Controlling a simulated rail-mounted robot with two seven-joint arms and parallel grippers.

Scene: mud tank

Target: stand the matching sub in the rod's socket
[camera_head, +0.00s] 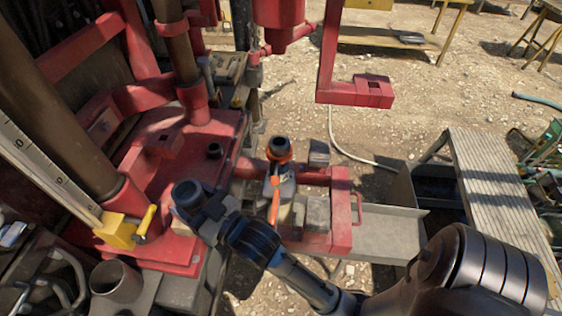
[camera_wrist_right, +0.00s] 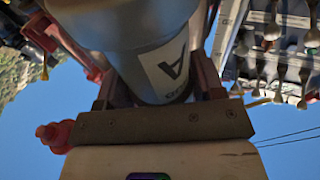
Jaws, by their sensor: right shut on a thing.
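My right gripper (camera_head: 208,216) reaches in from the lower right. It is shut on a dark grey-blue cylindrical sub (camera_head: 187,197), held above the red deck plate. I cannot tell for sure that this is the rod's socket. My left gripper is not in view.
A small dark ring (camera_head: 214,150) sits on the red deck plate (camera_head: 185,225). A yellow block with a handle (camera_head: 122,231) and an open grey tube (camera_head: 116,282) are at lower left. A red arm (camera_head: 345,95) hangs at the upper middle. A grated bench (camera_head: 497,185) stands at right.

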